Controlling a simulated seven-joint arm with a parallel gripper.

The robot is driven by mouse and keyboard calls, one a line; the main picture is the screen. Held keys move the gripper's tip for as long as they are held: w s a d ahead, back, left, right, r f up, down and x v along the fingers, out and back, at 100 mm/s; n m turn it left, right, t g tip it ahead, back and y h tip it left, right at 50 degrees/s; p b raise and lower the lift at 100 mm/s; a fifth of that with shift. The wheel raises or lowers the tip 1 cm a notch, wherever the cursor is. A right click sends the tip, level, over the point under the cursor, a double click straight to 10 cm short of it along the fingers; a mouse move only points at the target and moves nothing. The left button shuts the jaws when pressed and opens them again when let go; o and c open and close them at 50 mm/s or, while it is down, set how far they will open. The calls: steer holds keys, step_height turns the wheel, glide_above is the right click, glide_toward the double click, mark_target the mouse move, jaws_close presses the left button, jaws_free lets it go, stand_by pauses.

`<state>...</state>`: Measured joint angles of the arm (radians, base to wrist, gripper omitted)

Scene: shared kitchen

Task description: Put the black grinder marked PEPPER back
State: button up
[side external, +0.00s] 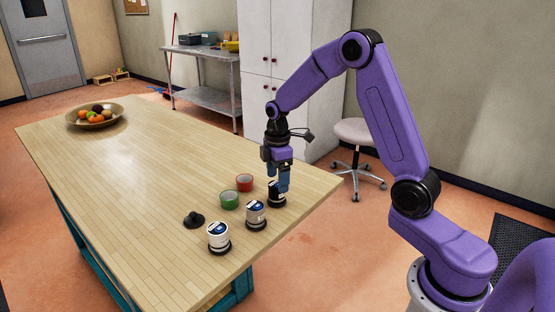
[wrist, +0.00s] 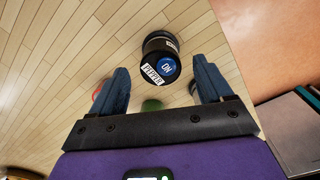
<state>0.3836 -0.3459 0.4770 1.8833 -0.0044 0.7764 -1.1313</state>
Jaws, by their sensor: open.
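The black grinder (side external: 276,199) stands at the right end of the table, in a row with two white grinders. In the wrist view the grinder (wrist: 160,50) shows a white PEPPER label and a round blue mark on top. My gripper (side external: 281,184) is over it, pointing down, and partly hides it in the side view. In the wrist view my gripper (wrist: 162,75) is open, with one finger to each side of the grinder and gaps between. Whether the fingers reach down around its body is hard to tell.
Two white grinders (side external: 219,236) (side external: 256,213) stand nearby on dark bases. A green container (side external: 229,199), a red container (side external: 244,182) and a small black object (side external: 194,219) are close behind. A fruit bowl (side external: 95,117) sits at the far end. The middle of the table (side external: 150,160) is clear.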

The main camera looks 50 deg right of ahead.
step_height(320, 180, up, 7)
steer(key=shift+f, duration=0.15)
steer(key=shift+s+a, duration=0.15)
steer(key=shift+a, duration=0.15)
steer(key=s+a+r, duration=0.2)
steer(key=s+a, duration=0.9)
steer(key=s, duration=0.2)
steer(key=s+f, duration=0.1)
steer(key=s, duration=1.8)
steer(key=shift+s, duration=0.2)
